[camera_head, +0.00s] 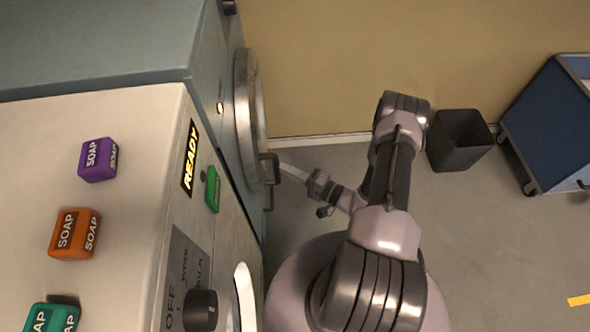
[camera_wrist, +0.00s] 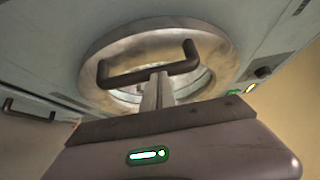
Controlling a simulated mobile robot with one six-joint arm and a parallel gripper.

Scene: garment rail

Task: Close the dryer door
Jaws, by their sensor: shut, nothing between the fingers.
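The dryer is the blue-grey machine (camera_head: 205,60) at the back left in the head view. Its round metal-rimmed door (camera_head: 246,115) lies at or close to the front face; I cannot tell whether it is fully flush. The dark door handle (camera_head: 268,168) stands out from the door. In the wrist view the door (camera_wrist: 108,45) shows face-on, with the bar handle (camera_wrist: 150,68) across it. My gripper (camera_head: 284,168) is shut and empty. In the wrist view its fingertips (camera_wrist: 160,77) are at the handle's middle, partly behind the bar; contact is unclear.
A pale washer (camera_head: 130,130) stands in front, with purple (camera_head: 97,159), orange (camera_head: 74,233) and teal (camera_head: 52,318) soap boxes on top. A dark bin (camera_head: 461,140) and a blue cart (camera_head: 548,125) stand to the right. Open floor lies between.

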